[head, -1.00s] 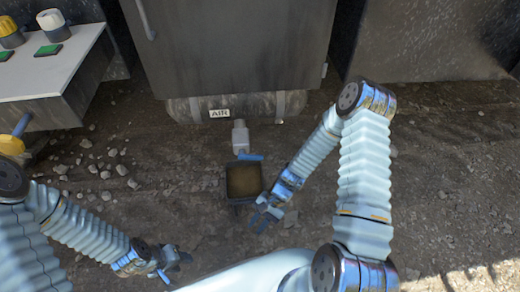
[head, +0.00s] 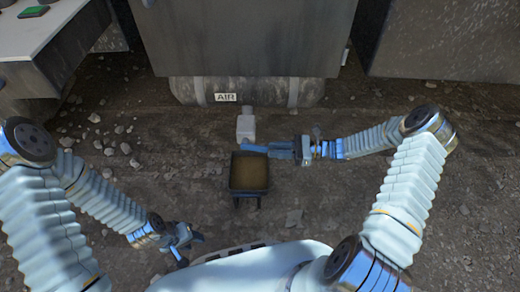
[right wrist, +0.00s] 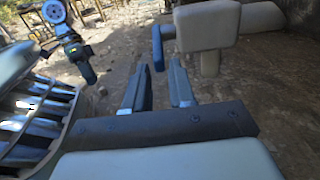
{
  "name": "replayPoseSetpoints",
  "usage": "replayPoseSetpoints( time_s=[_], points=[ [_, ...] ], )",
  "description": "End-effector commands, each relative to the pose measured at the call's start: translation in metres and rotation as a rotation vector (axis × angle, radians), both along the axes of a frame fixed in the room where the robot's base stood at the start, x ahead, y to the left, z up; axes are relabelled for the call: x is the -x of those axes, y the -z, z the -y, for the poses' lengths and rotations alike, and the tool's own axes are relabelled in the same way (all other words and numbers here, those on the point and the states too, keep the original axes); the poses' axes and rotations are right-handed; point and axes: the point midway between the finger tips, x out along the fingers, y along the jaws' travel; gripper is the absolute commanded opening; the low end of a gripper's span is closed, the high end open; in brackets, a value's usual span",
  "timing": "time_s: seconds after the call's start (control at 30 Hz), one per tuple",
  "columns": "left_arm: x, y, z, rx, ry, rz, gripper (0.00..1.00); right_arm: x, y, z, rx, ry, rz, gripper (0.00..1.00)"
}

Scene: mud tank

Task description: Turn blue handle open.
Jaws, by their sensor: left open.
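The blue handle (head: 254,148) sits at the lower end of the pale grey valve (head: 246,128) below the tank marked AIR. In the right wrist view the handle (right wrist: 158,50) hangs at the side of the valve body (right wrist: 208,26). My right gripper (head: 280,149) is just right of the handle in the head view. In the right wrist view its two fingers (right wrist: 160,80) are apart, with nothing between them, and the handle is just beyond the tips. My left gripper (head: 188,242) is open and empty over the ground at lower left, away from the valve.
A square container with brown contents (head: 248,194) stands on the ground under the valve. The tank (head: 190,90) lies beneath a big dark cabinet (head: 245,35). A grey bench (head: 40,45) is at upper left. Stony ground around is mostly free.

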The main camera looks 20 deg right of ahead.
Motion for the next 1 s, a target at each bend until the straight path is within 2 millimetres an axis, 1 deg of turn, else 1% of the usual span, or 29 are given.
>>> replayPoseSetpoints(
  time_s=[0.03,0.1,0.2,0.33,0.47,0.67,0.7,0.83,0.87,1.0],
  points=[
    [0.000,0.001,0.000,0.000,0.000,0.000,0.43,-0.002,0.000,-0.012,-0.003,-0.004,-0.001,0.24],
    [0.000,0.002,0.000,0.000,0.000,-0.001,0.43,-0.006,0.000,-0.025,-0.002,-0.003,0.001,0.24],
    [0.000,0.003,0.000,0.001,0.000,-0.001,0.43,-0.011,0.000,-0.041,-0.001,-0.003,0.001,0.24],
    [0.000,0.003,0.000,0.001,0.000,-0.001,0.43,-0.014,0.001,-0.053,0.000,-0.001,-0.001,0.24],
    [0.000,0.003,0.001,0.001,0.001,0.000,0.43,-0.016,0.000,-0.057,0.001,-0.001,0.000,0.24],
    [0.000,0.003,0.001,0.001,0.001,0.000,0.43,-0.016,0.000,-0.057,0.001,-0.001,0.000,0.24],
    [0.000,0.003,0.001,0.001,0.001,0.000,0.43,-0.016,0.000,-0.057,0.001,-0.001,0.001,0.21],
    [0.000,0.003,0.001,0.001,0.001,0.000,0.43,-0.016,0.000,-0.057,0.001,-0.001,0.001,0.01],
    [0.000,0.003,0.001,0.001,0.001,0.000,0.43,-0.016,0.000,-0.057,0.001,-0.001,0.001,0.00],
    [0.000,0.003,0.001,0.001,0.001,0.000,0.43,-0.016,0.000,-0.057,0.001,-0.001,0.001,0.00]
  ],
)
